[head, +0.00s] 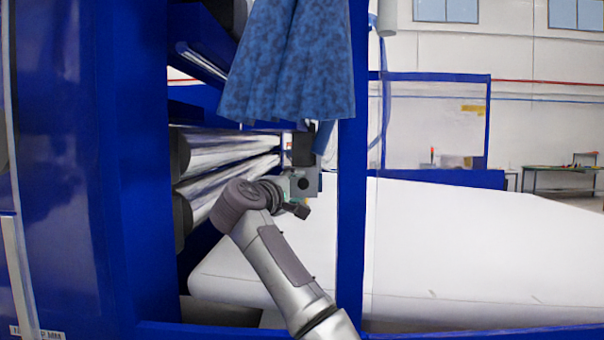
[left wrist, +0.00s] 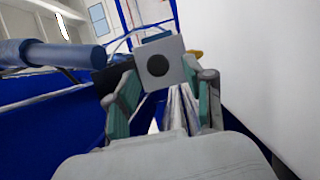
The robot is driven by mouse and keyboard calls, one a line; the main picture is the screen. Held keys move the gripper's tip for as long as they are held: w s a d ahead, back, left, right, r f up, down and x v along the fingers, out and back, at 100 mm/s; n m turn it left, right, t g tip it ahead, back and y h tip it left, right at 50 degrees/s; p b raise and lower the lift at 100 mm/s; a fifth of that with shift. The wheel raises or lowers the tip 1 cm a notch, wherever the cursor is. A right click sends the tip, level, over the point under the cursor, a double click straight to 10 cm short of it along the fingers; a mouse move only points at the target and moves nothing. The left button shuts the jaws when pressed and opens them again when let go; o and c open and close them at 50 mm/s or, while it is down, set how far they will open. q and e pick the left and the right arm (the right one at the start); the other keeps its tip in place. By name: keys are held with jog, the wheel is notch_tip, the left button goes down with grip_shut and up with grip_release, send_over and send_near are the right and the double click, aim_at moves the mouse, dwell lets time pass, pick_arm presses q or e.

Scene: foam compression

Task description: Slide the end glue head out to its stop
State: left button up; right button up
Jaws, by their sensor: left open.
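The glue head is a small light grey block (head: 304,183) with a round black spot on its face, below a dark bracket (head: 302,148) beside the rollers. In the left wrist view the block (left wrist: 158,62) shows straight ahead, between and just past the fingertips. My left gripper (head: 289,197) is at the block in the head view, partly hidden by its own wrist. In the left wrist view its two fingers (left wrist: 162,92) are apart, one on each side of the block. I cannot tell whether they touch it. My right gripper is not in view.
Blue machine posts (head: 352,230) stand close on both sides of my arm. Silver rollers (head: 230,150) lie to the left. A blue mottled cloth (head: 290,65) hangs above. A big white foam slab (head: 450,245) lies behind and to the right. A blue tube (left wrist: 60,54) shows left in the wrist view.

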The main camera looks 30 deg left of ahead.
aim_at(302, 185)
pick_arm(q)
jog(key=shift+w+a+r+p, duration=0.1)
jog(key=shift+w+p, duration=0.05)
jog(key=shift+w, duration=0.25)
jog(key=shift+w+a+r+p, duration=0.1)
jog(key=shift+w+p, duration=0.05)
jog(key=shift+w, duration=0.6)
jog(key=shift+w+p, duration=0.25)
jog(key=shift+p, duration=0.1)
jog(key=shift+w+a+f, duration=0.1)
jog(key=shift+w+f, duration=0.05)
jog(key=shift+w, duration=0.05)
jog(key=c, duration=1)
grip_shut()
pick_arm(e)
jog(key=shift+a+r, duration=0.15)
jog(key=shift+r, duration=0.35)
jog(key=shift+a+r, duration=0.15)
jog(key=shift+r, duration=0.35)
